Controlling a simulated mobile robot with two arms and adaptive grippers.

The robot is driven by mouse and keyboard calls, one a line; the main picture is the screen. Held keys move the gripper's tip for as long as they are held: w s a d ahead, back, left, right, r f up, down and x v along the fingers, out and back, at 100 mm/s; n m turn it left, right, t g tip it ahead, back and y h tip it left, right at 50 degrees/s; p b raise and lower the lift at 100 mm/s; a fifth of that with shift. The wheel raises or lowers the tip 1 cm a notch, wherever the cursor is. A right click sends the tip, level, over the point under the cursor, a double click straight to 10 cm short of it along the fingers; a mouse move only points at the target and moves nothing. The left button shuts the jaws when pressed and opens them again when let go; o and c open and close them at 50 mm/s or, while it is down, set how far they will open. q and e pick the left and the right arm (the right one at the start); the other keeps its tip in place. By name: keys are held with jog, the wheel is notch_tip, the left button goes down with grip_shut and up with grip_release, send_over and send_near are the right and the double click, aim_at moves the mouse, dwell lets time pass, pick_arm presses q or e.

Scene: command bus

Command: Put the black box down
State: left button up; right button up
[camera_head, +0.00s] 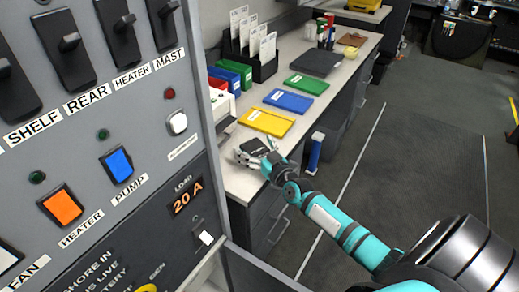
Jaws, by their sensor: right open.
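The small black box (255,146) is at the near end of the white counter (238,184), just in front of the yellow folder. It appears to rest on the counter top, but the fingers partly cover it. My right gripper (249,157) is open at the box, with its fingers around or beside it; I cannot tell if they touch it. My right arm reaches in from the lower right. My left gripper is out of the picture.
Yellow (267,121), blue (288,101) and green (307,84) folders lie along the counter, with a dark flat case (316,62) behind. A black file rack (262,67) stands at the back. A switch panel (95,150) fills the left. Grey floor (420,160) is open at right.

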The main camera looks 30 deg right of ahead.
jog(key=s, duration=1.2)
